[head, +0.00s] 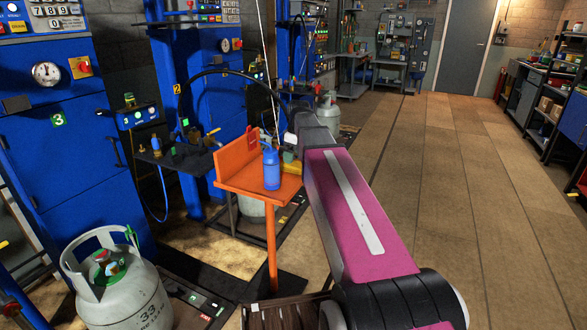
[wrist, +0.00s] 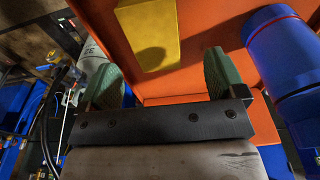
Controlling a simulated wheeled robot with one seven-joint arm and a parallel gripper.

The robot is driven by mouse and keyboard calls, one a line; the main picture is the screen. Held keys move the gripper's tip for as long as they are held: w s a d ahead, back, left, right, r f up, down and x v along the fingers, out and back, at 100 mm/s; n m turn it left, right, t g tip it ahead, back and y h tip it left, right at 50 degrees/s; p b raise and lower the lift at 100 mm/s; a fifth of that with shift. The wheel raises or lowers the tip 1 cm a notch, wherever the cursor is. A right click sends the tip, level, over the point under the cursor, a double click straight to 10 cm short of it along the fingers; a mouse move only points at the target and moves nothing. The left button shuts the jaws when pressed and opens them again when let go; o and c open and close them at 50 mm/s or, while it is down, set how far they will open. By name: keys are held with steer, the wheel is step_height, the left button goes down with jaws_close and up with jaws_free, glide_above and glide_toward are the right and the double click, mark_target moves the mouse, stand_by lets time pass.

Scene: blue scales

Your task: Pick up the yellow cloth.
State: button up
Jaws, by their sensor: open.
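The yellow cloth (wrist: 146,28) lies on the small orange table (wrist: 192,50), showing as a folded, block-like strip with a dark shadow on it. In the head view a small part of the cloth (head: 292,168) shows at the right of the tabletop, beside the blue bottle. My gripper (wrist: 161,75) is open and empty. Its two green fingertips stand apart at the near edge of the cloth in the wrist picture, one toward each side. In the head view my arm hides most of the gripper.
The blue bottle (head: 271,171) stands upright on the orange table (head: 240,180), close to the cloth; it also shows at right in the wrist view (wrist: 280,55). The orange back panel (head: 238,154) rises behind. A grey gas cylinder (head: 125,290) stands at lower left. Floor at right is clear.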

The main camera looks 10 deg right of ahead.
mark_target(294, 163)
steer(key=shift+w+f, duration=0.15)
steer(key=shift+f, duration=1.25)
steer(key=shift+w+f, duration=0.15)
steer(key=shift+f, duration=1.2)
steer(key=c, duration=1)
